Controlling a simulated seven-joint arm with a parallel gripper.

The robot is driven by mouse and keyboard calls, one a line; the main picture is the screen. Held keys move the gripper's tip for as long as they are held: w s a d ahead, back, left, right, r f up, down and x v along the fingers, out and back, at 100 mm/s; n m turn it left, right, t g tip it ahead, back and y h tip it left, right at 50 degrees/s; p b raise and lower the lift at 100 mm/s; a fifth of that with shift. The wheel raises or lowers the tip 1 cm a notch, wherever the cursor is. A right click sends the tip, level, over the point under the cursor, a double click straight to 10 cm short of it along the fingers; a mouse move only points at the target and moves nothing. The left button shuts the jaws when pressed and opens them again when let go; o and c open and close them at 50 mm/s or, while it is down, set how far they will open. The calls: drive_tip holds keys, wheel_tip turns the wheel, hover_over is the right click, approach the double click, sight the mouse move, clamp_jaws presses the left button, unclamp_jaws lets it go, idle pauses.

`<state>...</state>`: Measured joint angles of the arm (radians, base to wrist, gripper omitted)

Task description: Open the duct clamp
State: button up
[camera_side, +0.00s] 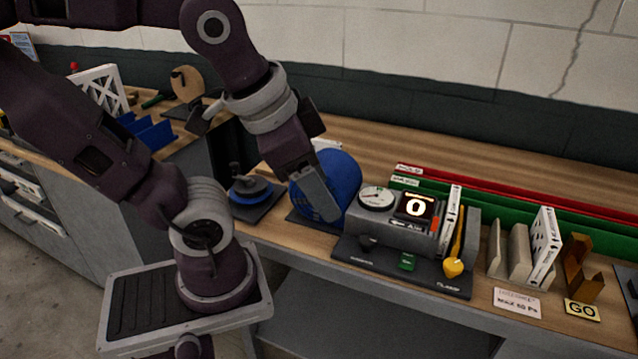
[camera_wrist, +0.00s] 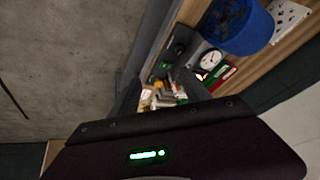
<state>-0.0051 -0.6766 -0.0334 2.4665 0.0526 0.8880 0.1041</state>
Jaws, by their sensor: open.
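The duct clamp's yellow lever (camera_side: 455,258) stands at the right end of the grey test rig (camera_side: 400,240), above the lettering that seems to read CLAMP. Its rounded yellow end faces the front edge. A white pleated-filter panel (camera_side: 450,220) stands upright just left of the lever. My gripper (camera_side: 324,208) is open and empty, pointing down in front of the blue drum (camera_side: 345,175), left of the rig and well apart from the lever. In the wrist view the drum (camera_wrist: 240,25) shows at the top right; I cannot make out the lever surely there.
The rig carries a round gauge (camera_side: 376,199), a display reading 0 (camera_side: 416,207) and a green switch (camera_side: 407,262). Right of it stand filter holders (camera_side: 516,255), a white boxed filter (camera_side: 543,245), a brown holder (camera_side: 578,265) and a GO sign (camera_side: 582,310). Red and green rails run behind.

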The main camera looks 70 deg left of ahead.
idle(0.4)
drive_tip(key=n+g+y, duration=0.1)
drive_tip(key=n+y, duration=0.1)
drive_tip(key=n, duration=0.6)
approach(454, 264)
drive_tip(key=f, duration=0.1)
drive_tip(key=x, duration=0.7)
drive_tip(key=shift+w+a+f, duration=0.1)
drive_tip(key=shift+w+a, duration=0.15)
clamp_jaws()
drive_tip(key=shift+d, duration=0.1)
